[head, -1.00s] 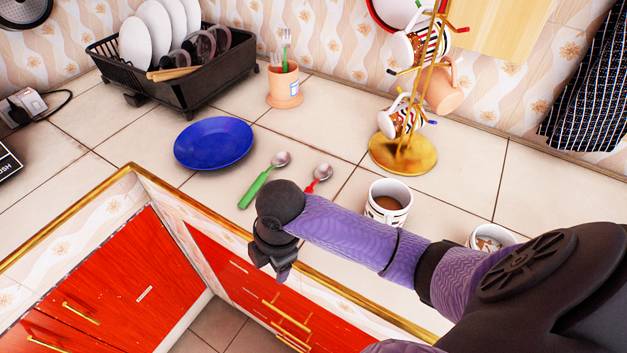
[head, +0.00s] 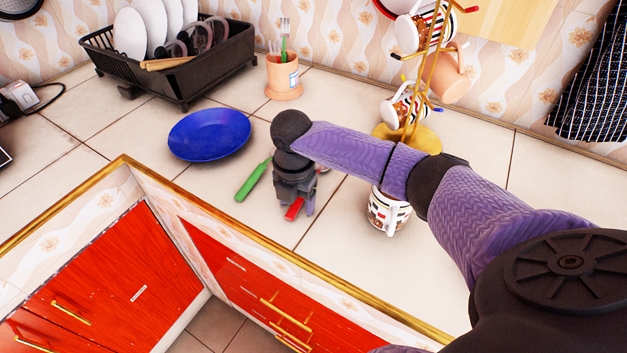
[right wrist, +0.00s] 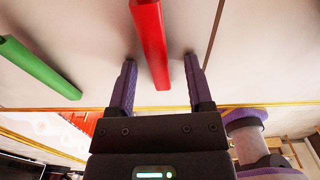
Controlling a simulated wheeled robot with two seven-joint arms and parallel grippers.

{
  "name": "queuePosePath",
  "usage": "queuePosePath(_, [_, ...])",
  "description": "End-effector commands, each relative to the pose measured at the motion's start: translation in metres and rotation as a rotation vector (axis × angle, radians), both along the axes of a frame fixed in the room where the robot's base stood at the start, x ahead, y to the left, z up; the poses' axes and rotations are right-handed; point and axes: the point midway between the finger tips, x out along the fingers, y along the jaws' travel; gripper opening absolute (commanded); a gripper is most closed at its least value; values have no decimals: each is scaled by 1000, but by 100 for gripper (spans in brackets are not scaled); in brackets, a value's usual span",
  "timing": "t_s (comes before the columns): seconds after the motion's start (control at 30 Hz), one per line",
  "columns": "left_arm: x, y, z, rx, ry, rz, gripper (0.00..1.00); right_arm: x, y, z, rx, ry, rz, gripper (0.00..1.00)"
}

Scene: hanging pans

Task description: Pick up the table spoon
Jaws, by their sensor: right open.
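Two spoons lie on the tiled counter. The red-handled spoon (head: 294,209) is mostly hidden under my right gripper in the head view; its red handle (right wrist: 150,38) shows in the right wrist view, between the two fingers. The green-handled spoon (head: 253,181) lies just left of the gripper, its bowl hidden, and its handle (right wrist: 38,68) is left of the fingers in the right wrist view. My right gripper (head: 296,210) is open and low over the red handle, its fingers (right wrist: 160,80) on either side of it. My left gripper is not in view.
A blue plate (head: 210,135) lies left of the spoons. A mug (head: 386,218) stands to the right, near my forearm, with a gold mug stand (head: 430,140) behind it. A dish rack (head: 185,75) and utensil cup (head: 283,80) stand at the back. The gold counter edge (head: 250,260) is in front.

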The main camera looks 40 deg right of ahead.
Motion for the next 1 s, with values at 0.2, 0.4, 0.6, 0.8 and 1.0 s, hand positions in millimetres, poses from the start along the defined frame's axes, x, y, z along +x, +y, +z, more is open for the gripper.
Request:
queuePosePath(0.2, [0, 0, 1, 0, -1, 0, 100, 0, 0, 2, 0, -2, 0, 54])
queuePosePath(0.4, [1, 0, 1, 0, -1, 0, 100, 0, 0, 2, 0, -2, 0, 11])
queuePosePath(0.6, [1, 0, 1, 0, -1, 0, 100, 0, 0, 2, 0, -2, 0, 0])
queuePosePath(0.8, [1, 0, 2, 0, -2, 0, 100, 0, 0, 3, 0, -2, 0, 0])
queuePosePath(1.0, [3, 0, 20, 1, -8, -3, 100, 2, 0, 47, 1, -8, 1, 0])
